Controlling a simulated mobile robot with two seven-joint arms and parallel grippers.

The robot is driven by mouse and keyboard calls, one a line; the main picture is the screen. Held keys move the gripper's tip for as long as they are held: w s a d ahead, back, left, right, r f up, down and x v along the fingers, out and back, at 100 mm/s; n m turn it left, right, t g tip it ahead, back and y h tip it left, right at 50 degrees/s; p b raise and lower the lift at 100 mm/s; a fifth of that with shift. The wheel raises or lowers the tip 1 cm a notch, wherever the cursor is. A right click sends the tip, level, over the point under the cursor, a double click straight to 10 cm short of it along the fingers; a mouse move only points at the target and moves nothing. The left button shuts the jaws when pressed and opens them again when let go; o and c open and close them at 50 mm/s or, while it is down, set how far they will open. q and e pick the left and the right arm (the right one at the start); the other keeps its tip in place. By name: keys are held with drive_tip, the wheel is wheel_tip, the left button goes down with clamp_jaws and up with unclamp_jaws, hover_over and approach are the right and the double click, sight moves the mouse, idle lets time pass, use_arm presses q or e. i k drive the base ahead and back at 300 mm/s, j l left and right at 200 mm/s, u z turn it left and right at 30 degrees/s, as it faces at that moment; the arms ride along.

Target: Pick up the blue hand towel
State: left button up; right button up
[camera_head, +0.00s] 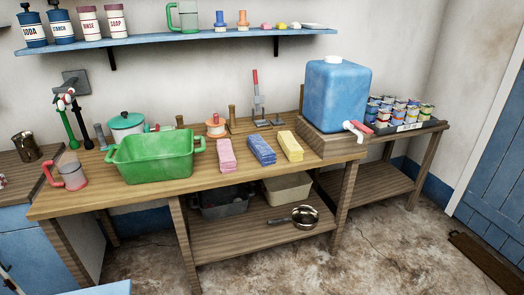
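The blue hand towel (262,149) lies folded on the wooden table (320,155), near its front edge. A pink folded towel (226,155) lies to its left and a yellow folded towel (290,146) to its right, with narrow gaps between them. Nothing covers the blue towel. Neither of my grippers is in view.
A green tub (154,156) stands left of the towels and a blue water container (337,95) with a tap to their right. A metal stand with a red handle (256,78) is behind them. A pan (305,216) sits on the lower shelf. The floor in front is clear.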

sight(265, 155)
drive_tip(key=i+z, duration=0.15)
drive_tip(key=z, duration=0.2)
drive_tip(key=i+j+z, duration=0.1)
drive_tip(key=z, duration=0.25)
drive_tip(key=i+j+z, duration=0.1)
drive_tip(key=i+z, duration=0.25)
drive_tip(key=k, duration=0.1)
